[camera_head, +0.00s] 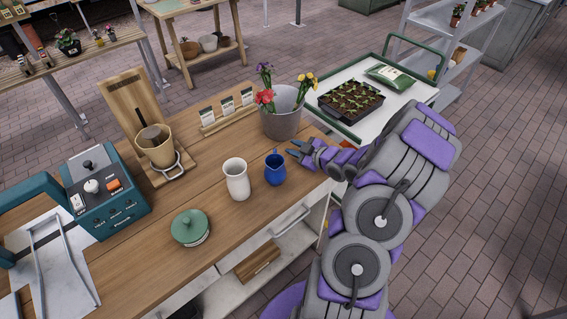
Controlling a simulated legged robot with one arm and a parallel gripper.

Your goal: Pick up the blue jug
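The blue jug (275,170) stands upright on the wooden counter (150,250), close to its right edge. My gripper (294,148) is just to the right of and slightly behind the jug, with its fingers pointing left. The two fingertips look spread apart, with nothing seen between them. The fingers overlap or come close to the jug's upper right side, and whether they touch it I cannot tell. My arm reaches in from the lower right.
A white vase (236,179) stands just left of the jug. A green lidded pot (190,228) is farther left. A grey bucket of flowers (283,120) stands behind. A cart with a seedling tray (350,102) is at the back right. Open brick floor lies right.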

